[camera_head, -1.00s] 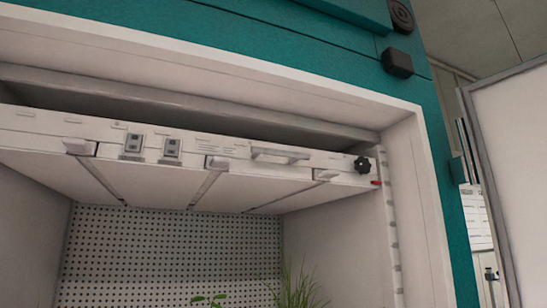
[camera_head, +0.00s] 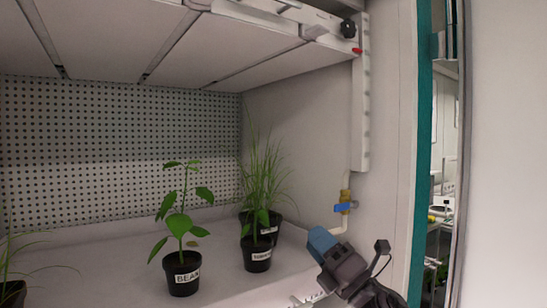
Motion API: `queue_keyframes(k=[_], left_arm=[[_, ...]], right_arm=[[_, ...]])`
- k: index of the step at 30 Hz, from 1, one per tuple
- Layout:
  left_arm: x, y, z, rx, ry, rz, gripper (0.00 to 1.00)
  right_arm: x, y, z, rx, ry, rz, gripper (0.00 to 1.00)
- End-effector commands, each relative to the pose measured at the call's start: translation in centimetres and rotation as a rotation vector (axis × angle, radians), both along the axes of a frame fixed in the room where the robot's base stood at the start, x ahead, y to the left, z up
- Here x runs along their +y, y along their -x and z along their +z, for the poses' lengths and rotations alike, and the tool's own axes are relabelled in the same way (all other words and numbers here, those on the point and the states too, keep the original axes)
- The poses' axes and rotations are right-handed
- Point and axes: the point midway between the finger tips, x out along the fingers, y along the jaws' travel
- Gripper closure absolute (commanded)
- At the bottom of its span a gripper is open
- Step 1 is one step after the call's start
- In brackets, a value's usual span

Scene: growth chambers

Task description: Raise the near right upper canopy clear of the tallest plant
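The white upper canopy (camera_head: 275,68) spans the top of the chamber, its underside showing. A black knob (camera_head: 348,27) sits at its right front corner, with a red marker (camera_head: 357,50) beside the notched rail (camera_head: 362,115). Below stand a bean plant (camera_head: 180,222) in a black pot and a taller, grassy plant (camera_head: 262,170) behind it. The grass tips appear below the canopy underside, with a visible gap. My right gripper (camera_head: 322,243), dark with a blue end, is low at the chamber's right front, well below the canopy; its opening is unclear. My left gripper is out of view.
A small labelled pot (camera_head: 257,253) stands in front of the grass. Another plant (camera_head: 14,275) is cut off at lower left. A pipe with a blue-handled valve (camera_head: 344,207) runs down the right wall. A white door panel (camera_head: 505,160) stands at far right.

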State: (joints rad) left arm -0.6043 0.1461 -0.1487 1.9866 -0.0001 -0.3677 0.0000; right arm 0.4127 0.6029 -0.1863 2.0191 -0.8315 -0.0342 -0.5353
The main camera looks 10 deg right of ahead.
Motion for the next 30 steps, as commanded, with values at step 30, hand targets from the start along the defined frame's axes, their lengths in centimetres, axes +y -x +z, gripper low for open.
queue_keyframes(k=[30], left_arm=[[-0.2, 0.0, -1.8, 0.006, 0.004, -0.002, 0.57]], right_arm=[[5.0, 7.4, 35.7, -1.341, 1.675, -0.669, 0.62]])
